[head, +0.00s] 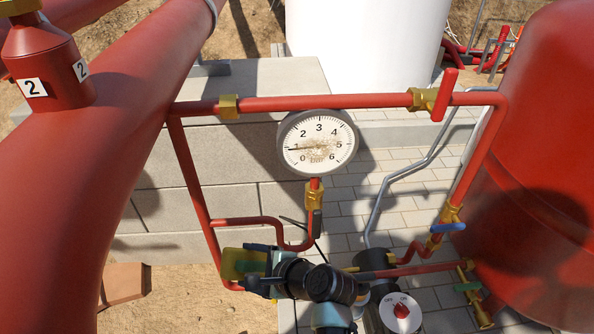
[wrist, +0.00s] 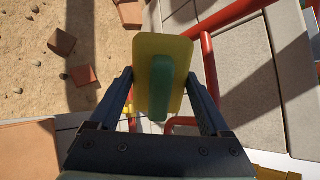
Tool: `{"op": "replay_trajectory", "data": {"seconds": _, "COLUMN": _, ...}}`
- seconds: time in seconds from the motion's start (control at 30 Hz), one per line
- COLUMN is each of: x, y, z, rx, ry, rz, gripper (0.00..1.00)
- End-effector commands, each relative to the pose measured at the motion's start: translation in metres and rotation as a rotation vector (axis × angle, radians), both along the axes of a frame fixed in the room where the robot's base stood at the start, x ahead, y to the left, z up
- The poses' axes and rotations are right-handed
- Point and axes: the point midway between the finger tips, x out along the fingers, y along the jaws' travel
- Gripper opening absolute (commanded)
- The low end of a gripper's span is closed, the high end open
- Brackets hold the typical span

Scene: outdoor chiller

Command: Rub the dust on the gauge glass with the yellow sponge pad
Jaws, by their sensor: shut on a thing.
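The round gauge (head: 318,130) with a white dial faces me near the middle of the head view. A brownish dust patch (head: 320,153) covers the lower middle of its glass. My gripper (head: 267,264) is below and left of the gauge, clear of it. It is shut on the yellow sponge pad (head: 234,264), which also shows in the wrist view (wrist: 152,46) with a green grip (wrist: 165,85) between my fingers. The pad is apart from the glass. The gauge does not show in the wrist view.
Red pipes frame the gauge, with a top pipe (head: 320,102) just above it and a brass fitting (head: 315,194) beneath. A thick red pipe (head: 120,110) fills the left, and a red tank (head: 535,180) the right. A block wall (head: 215,160) stands behind.

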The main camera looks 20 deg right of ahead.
Motion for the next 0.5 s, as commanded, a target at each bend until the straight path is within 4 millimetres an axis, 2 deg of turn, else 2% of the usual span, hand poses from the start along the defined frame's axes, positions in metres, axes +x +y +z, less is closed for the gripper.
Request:
{"op": "replay_trajectory", "data": {"seconds": 0.03, "x": -0.003, "y": -0.003, "z": 0.024, "rx": 0.033, "ry": -0.044, "rz": -0.094, "gripper": 0.36}}
{"op": "replay_trajectory", "data": {"seconds": 0.27, "x": -0.005, "y": -0.029, "z": 0.096, "rx": 0.120, "ry": -0.276, "rz": -0.458, "gripper": 0.36}}
{"op": "replay_trajectory", "data": {"seconds": 0.5, "x": -0.023, "y": -0.067, "z": 0.183, "rx": 0.136, "ry": -0.512, "rz": -0.727, "gripper": 0.36}}
